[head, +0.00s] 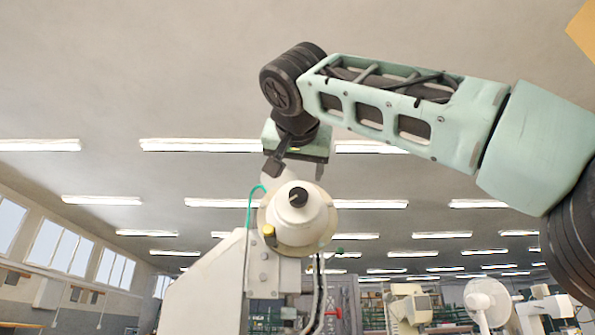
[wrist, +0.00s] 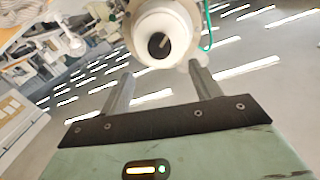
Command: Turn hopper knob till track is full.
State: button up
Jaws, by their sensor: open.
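The hopper (head: 317,217) is a cream-white rounded drum on the front of the press. Its black knob (head: 299,197) sits at the centre of its face, with a pale line across it. In the wrist view the knob (wrist: 158,46) shows near the top, just beyond and between the fingertips. My gripper (wrist: 159,69) is open and empty, its two grey fingers apart and pointing at the hopper. In the head view my gripper is above and slightly left of the knob, apart from it. I cannot make out the track or how full it is.
The pale press body (head: 205,288) stands below left of the hopper. A green tube (head: 249,212) loops beside the hopper, and a brass-coloured fitting (head: 269,232) sits at its lower left. A white fan (head: 487,300) and other machines stand farther back right. Space left of the hopper looks clear.

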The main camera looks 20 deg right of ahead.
jog(key=v, duration=0.7)
dwell(0.6)
